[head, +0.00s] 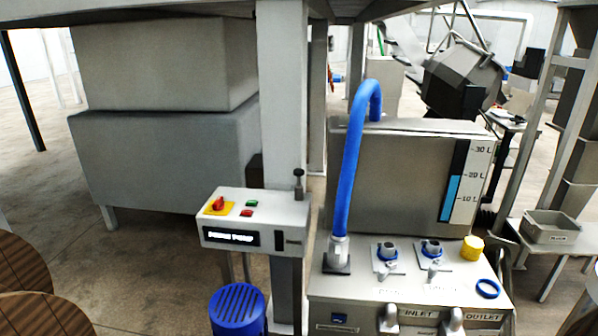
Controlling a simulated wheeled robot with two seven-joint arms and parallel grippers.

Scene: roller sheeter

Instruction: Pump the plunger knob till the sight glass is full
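The plunger knob (299,175) is a dark knob on a short stem, standing on the right end of a pale control box (262,208). A narrow dark vertical window (280,241) is on the box front, below the knob; I see no clear fill in it. A larger level gauge (453,195) on the grey tank (395,175) is marked 10, 20 and 30 L, with blue up to about 20 L. I cannot tell which of the two is the sight glass. Neither of my grippers shows in the head view.
A red switch (218,204) on a yellow plate is at the box's left. A blue hose (350,150) arches from the tank to a fitting. A yellow cap (472,248) and blue ring (488,288) are on the right. A blue ribbed motor (238,308) stands below the box.

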